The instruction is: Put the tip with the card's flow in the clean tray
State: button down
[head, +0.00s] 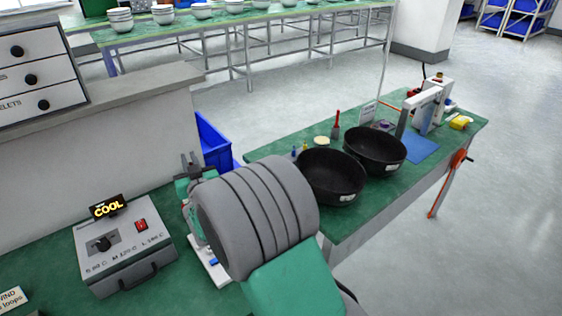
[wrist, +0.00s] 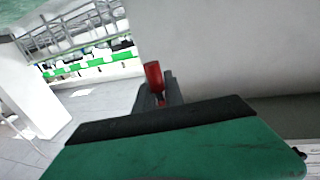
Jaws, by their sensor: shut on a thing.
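My gripper (wrist: 158,98) is shut on a small red piece (wrist: 153,75), which stands up from between the dark fingers in the wrist view. In the head view my gripper (head: 190,165) is partly hidden behind my grey arm, above the green bench, and the red piece cannot be made out. Two round black trays (head: 331,190) (head: 376,152) stand side by side on the right bench. Each has a small white label, too small to read. A pale card (head: 369,112) stands behind them; its text is unreadable. Small blue (head: 294,153) and yellow (head: 305,149) pieces stand left of the trays.
A grey control box (head: 125,247) with a COOL sign (head: 108,207) is on the near left bench. A red upright tool (head: 336,124), a white press-like frame (head: 428,108) and a blue mat (head: 418,146) are on the right bench. A blue bin (head: 214,145) stands between benches.

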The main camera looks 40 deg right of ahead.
jog(key=w+d+f+m+g+h, duration=0.1)
jog(key=w+d+m+g+h, duration=0.15)
jog(key=d, duration=0.75)
jog(key=w+d+m+g+h, duration=0.15)
jog(key=d+h, duration=0.25)
jog(key=d, duration=0.7)
jog(key=s+d+f+m+g+h, duration=0.2)
jog(key=d+m+g, duration=0.1)
jog(key=d, duration=0.6)
jog(key=s+d+f+m+g+h, duration=0.1)
jog(key=d+f+m+g+h, duration=0.15)
jog(key=d, duration=0.65)
jog(key=f, duration=0.3)
jog(key=f+p, duration=0.1)
jog(key=f, duration=0.5)
jog(key=shift+s+f+p, duration=0.3)
jog(key=shift+f, duration=0.1)
jog(key=shift+f+b, duration=0.35)
jog(key=c, duration=1.7)
grip_release()
jog(key=shift+r, duration=0.1)
